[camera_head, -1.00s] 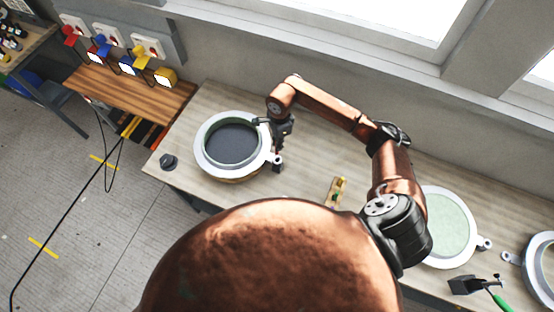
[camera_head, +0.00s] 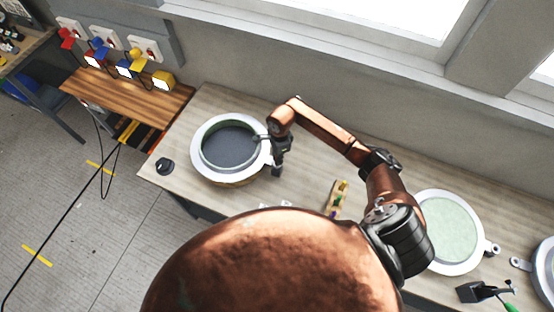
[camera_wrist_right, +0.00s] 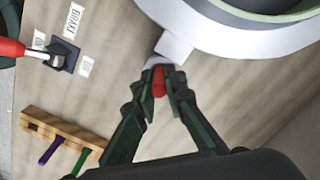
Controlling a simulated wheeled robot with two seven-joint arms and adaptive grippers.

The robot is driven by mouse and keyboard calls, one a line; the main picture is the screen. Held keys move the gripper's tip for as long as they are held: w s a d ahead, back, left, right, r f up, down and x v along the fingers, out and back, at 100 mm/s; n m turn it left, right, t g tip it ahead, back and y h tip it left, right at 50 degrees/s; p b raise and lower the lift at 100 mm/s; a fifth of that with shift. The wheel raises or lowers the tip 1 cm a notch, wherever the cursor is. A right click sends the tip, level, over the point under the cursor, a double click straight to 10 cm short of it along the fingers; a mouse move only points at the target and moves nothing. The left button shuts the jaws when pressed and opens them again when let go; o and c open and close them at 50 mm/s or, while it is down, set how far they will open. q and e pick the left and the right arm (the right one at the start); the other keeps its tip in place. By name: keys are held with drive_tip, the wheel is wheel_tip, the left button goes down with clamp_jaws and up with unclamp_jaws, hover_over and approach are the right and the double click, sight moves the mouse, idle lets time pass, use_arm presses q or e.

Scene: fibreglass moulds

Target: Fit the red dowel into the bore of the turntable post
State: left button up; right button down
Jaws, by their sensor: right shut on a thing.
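My right gripper (camera_head: 278,168) is beside the right side of the white-rimmed round mould (camera_head: 203,172) in the head view. In the right wrist view, my right gripper (camera_wrist_right: 159,88) is shut on the red dowel (camera_wrist_right: 158,80). The white lug (camera_wrist_right: 175,47) reaches from the mould's rim toward the fingertips. Its rounded end, seemingly the post (camera_wrist_right: 152,62), is partly hidden behind the dowel and fingers. The bore is hidden, and I cannot tell whether the dowel's tip is in it. My left gripper is not in view.
A wooden rack (camera_wrist_right: 62,133) holds a purple and a green dowel. A red-handled tool (camera_wrist_right: 12,47) lies by a dark block (camera_wrist_right: 62,54) among paper labels. A pale green round mould (camera_head: 450,230) stands at right. A dark knob-like thing (camera_head: 164,165) sits near the table's left edge.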

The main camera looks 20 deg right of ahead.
drive_tip(key=shift+f, duration=0.15)
drive_tip(key=c, duration=2)
unclamp_jaws()
drive_tip(key=shift+r, duration=0.2)
drive_tip(key=r+b, duration=0.2)
drive_tip(key=r, duration=0.9)
drive_tip(key=shift+d+r+b, duration=0.1)
drive_tip(key=shift+d+b, duration=0.1)
drive_tip(key=shift+b, duration=0.2)
drive_tip(key=shift+r, duration=0.35)
